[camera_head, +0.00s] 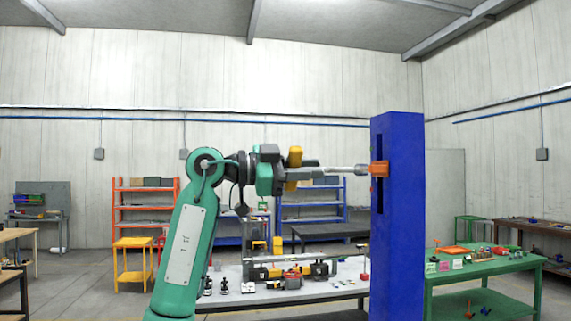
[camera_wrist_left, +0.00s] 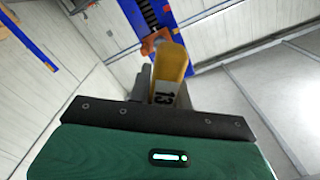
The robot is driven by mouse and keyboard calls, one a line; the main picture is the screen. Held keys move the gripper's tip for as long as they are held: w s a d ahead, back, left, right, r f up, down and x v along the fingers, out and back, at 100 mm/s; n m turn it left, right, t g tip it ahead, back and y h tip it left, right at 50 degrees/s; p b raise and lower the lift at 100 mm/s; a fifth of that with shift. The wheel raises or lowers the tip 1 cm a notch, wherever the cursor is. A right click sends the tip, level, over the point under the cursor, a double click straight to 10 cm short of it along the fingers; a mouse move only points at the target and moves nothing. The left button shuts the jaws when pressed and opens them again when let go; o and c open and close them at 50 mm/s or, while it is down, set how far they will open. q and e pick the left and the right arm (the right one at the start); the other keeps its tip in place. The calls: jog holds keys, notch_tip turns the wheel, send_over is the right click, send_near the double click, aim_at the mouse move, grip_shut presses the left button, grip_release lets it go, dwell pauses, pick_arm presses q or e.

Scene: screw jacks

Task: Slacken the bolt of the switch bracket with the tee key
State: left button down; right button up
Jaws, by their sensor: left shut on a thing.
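My left gripper (camera_head: 300,168) is shut on the tee key, level, left of the blue column. The tee key has a yellow handle (camera_head: 293,156) running up and down through the jaws. Its grey shank (camera_head: 345,170) points right and its end meets the orange switch bracket (camera_head: 379,168). The bolt is hidden, so I cannot tell if the key is seated on it. In the left wrist view the yellow handle (camera_wrist_left: 169,62), marked 13, stands in front of the orange bracket (camera_wrist_left: 151,42). My right gripper is not in view.
The bracket sits at a dark slot (camera_head: 380,198) in the upright blue column (camera_head: 405,235). Behind are a grey bench (camera_head: 340,270) with tools, a green table (camera_head: 490,266) at right and orange and blue shelves. The air around my left arm is clear.

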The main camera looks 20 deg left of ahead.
pick_arm(q)
jog(key=shift+w+d+m, duration=0.25)
jog(key=shift+d+m, duration=0.05)
jog(key=shift+d, duration=0.15)
jog(key=shift+d+m, duration=0.15)
jog(key=shift+m, duration=0.35)
jog(key=m, duration=0.1)
jog(key=a+m, duration=0.1)
jog(key=m, duration=0.1)
jog(key=shift+s, duration=0.2)
jog(key=shift+m, duration=0.6)
jog(key=shift+w+d+m, duration=0.1)
jog(key=shift+d+m, duration=0.2)
jog(key=shift+m, duration=0.8)
jog(key=shift+a, duration=0.1)
